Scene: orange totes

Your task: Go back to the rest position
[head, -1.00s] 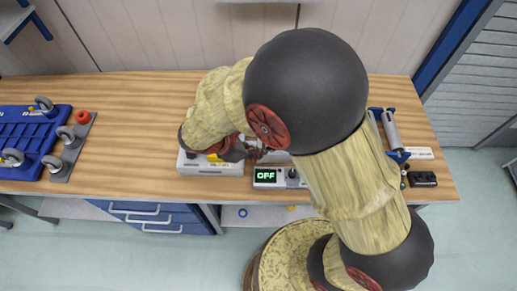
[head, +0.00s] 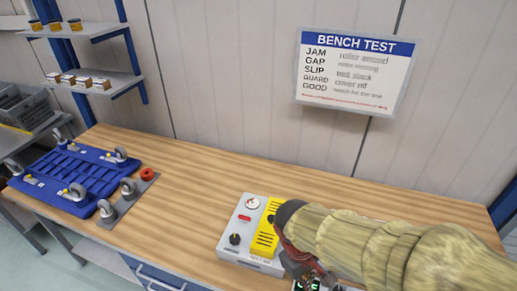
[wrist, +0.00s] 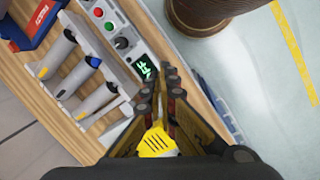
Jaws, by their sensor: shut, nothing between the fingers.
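My gripper (head: 312,278) is at the bottom of the head view, just right of a grey control box (head: 236,238) with a yellow slotted cover (head: 266,232). My forearm reaches in from the right edge. In the wrist view my gripper (wrist: 172,82) has its dark fingers together, with nothing held. The yellow slotted piece (wrist: 156,143) shows beyond the finger bases there. A unit with a green lit display (wrist: 144,67) lies beside the fingertips; its text is hard to read from here.
The wooden bench (head: 200,170) is bare behind the box. A blue wheeled platform (head: 72,178) and a grey plate with casters (head: 128,200) lie at left. A Bench Test sign (head: 353,72) hangs on the wall.

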